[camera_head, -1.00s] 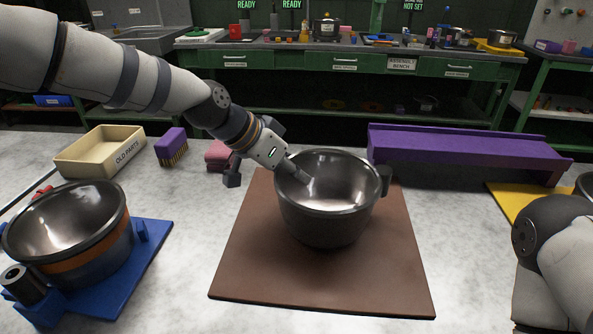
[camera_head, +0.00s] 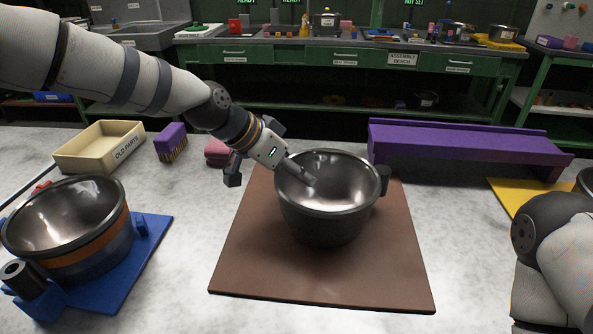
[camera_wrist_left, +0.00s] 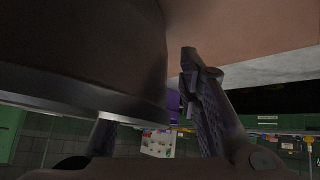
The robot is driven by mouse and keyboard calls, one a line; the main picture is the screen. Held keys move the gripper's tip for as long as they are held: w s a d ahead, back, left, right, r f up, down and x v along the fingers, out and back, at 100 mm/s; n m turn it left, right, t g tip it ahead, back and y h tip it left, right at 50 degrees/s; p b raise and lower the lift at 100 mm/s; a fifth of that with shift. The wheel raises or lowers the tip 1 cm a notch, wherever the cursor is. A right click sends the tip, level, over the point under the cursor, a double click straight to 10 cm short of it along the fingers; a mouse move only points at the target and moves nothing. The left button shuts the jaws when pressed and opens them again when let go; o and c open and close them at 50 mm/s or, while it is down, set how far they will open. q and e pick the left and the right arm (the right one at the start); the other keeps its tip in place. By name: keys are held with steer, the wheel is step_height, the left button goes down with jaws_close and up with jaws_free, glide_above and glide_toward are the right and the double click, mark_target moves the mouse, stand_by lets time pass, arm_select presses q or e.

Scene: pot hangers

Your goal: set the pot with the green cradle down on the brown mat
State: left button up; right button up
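A dark grey metal pot (camera_head: 330,222) stands upright on the brown mat (camera_head: 320,285) and appears to rest on it. It has a shiny inside and a dark handle on its right side. My left gripper (camera_head: 280,172) is at the pot's left rim, one finger reaching inside. In the left wrist view the pot's wall (camera_wrist_left: 85,45) lies between the fingers; the near finger (camera_wrist_left: 205,105) stands apart from it with a gap, so the gripper is open. The other finger is partly hidden behind the rim. No green cradle shows. My right gripper is out of view.
Another pot (camera_head: 70,228) with an orange band sits in a blue cradle (camera_head: 140,265) at left. A cream OLD PARTS tray (camera_head: 75,158), purple brush (camera_head: 171,141) and pink block (camera_head: 217,152) stand behind. A purple bench-shaped stand (camera_head: 460,146) and yellow mat (camera_head: 512,195) are at right.

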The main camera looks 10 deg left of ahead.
arm_select(q)
steer(key=shift+f, duration=0.1)
steer(key=s+a+r+p, duration=0.1)
steer(key=s+a+r, duration=0.1)
steer(key=r, duration=0.7)
steer(key=s+a+r+p, duration=0.1)
steer(key=a+r, duration=0.3)
steer(key=r, duration=0.6)
steer(key=shift+s+a, duration=0.15)
steer(key=shift+s, duration=0.65)
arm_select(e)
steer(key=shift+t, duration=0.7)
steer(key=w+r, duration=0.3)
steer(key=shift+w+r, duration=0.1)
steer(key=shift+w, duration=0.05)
